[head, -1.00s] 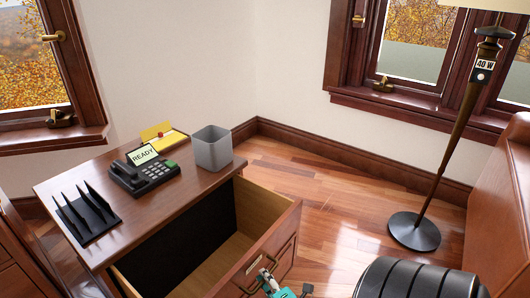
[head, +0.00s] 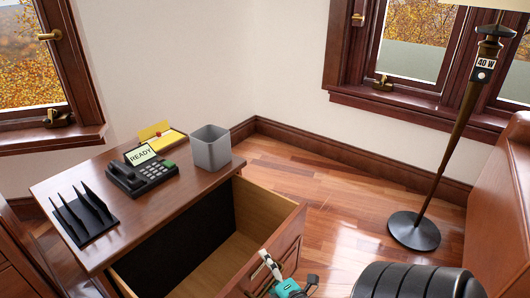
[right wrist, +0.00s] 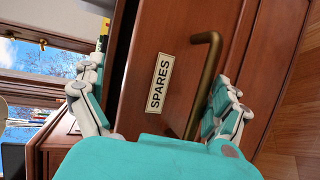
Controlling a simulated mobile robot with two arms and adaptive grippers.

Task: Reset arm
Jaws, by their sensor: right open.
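My right gripper (head: 290,274) is at the bottom of the head view, in front of the open drawer's front. In the right wrist view its two teal-and-white fingers (right wrist: 155,85) are apart, facing the wooden drawer front (right wrist: 185,30). A white SPARES label (right wrist: 159,82) and a bronze handle (right wrist: 205,85) show between the fingers. The handle is close to the right finger; I cannot tell whether they touch. The drawer (head: 240,187) stands pulled out from the desk, and the part of its inside that shows looks empty. My left gripper is not in view.
The desk top (head: 125,225) carries a black file rack (head: 85,218), a phone (head: 145,178), a yellow note holder (head: 160,135) and a grey bin (head: 211,150). A floor lamp (head: 415,230) stands at right by a black ribbed object (head: 415,282). Wooden floor (head: 345,210) is clear between.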

